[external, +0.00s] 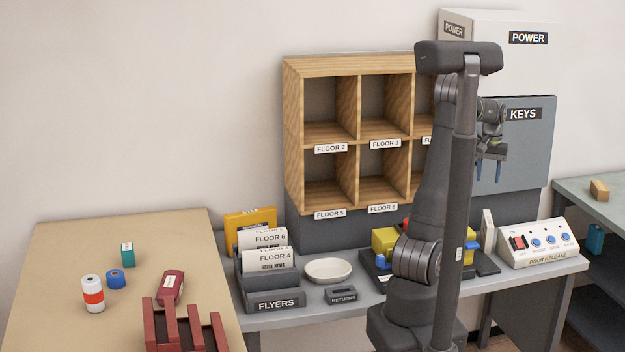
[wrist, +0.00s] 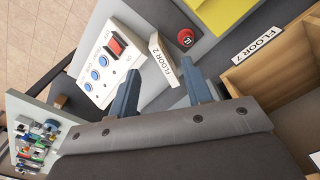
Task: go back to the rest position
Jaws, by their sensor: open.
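My gripper (external: 488,178) hangs in the air to the right of my arm, in front of the grey KEYS cabinet (external: 535,150). Its two blue fingers point down. In the wrist view my gripper (wrist: 160,68) has its fingers spread apart, with nothing visibly held between them. A white FLOOR 2 card (wrist: 163,60) shows beyond the fingers. It appears to be the pale upright piece (external: 488,228) on the counter, well below the gripper.
The wooden pigeonholes (external: 347,138) stand behind my arm, partly hidden by it. The DOOR RELEASE box (external: 538,242) is on the counter at right. A FLYERS holder (external: 275,300), white bowl (external: 327,271) and RETURNS tray (external: 342,296) stand left of my base.

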